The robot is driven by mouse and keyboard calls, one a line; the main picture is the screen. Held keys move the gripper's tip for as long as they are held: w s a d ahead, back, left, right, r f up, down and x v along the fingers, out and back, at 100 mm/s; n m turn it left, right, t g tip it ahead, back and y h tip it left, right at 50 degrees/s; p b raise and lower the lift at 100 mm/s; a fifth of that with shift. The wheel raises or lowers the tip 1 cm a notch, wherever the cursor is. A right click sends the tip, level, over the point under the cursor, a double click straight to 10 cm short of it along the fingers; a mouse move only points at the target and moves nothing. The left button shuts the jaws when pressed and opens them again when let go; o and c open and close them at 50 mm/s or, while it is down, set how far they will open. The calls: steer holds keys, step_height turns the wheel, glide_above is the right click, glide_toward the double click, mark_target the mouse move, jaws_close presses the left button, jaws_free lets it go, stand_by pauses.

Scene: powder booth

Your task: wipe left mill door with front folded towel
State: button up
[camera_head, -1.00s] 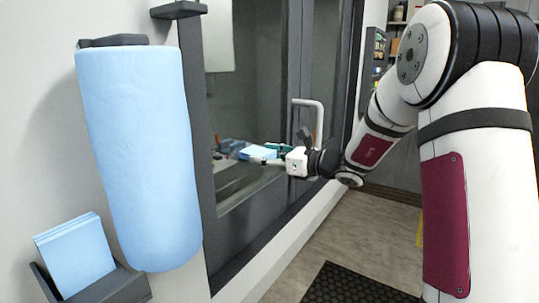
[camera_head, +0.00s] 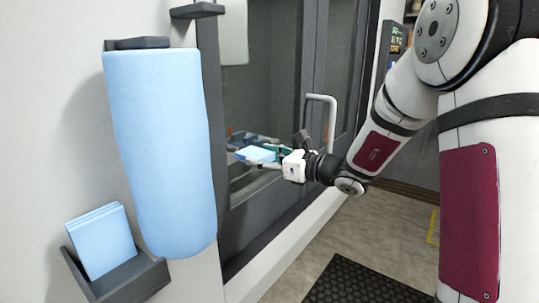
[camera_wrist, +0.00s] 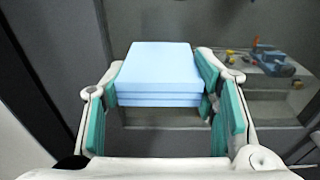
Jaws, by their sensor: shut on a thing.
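My gripper (camera_head: 274,158) is shut on a light blue folded towel (camera_head: 256,154). In the wrist view the towel (camera_wrist: 158,68) is a flat stack of layers between the green-padded fingers (camera_wrist: 160,112). The left mill door (camera_head: 262,95) is a dark grey frame around a glass pane, with a pale bar handle (camera_head: 333,112) to its right. The towel is in front of the lower part of the pane. I cannot tell whether it touches the glass.
A big light blue roll (camera_head: 160,150) hangs on the white wall at left. Below it, more folded towels (camera_head: 100,240) stand in a grey holder (camera_head: 135,281). Small blue, red and yellow items (camera_wrist: 270,58) show through the glass. A dark mat (camera_head: 360,283) lies on the floor.

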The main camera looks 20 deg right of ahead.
steer(key=shift+s+a, duration=0.2)
steer(key=shift+a, duration=0.25)
steer(key=shift+d, duration=0.15)
steer(key=shift+s+d, duration=0.3)
steer(key=shift+s, duration=0.05)
steer(key=shift+f+p+v, duration=0.1)
steer(key=shift+p+v, duration=0.5)
steer(key=shift+v, duration=0.7)
steer(key=shift+f+p+v, duration=0.15)
steer(key=shift+p+v, duration=0.45)
steer(key=shift+v, duration=0.7)
steer(key=shift+p+v, duration=0.55)
steer(key=shift+v, duration=0.95)
steer(key=shift+f, duration=0.1)
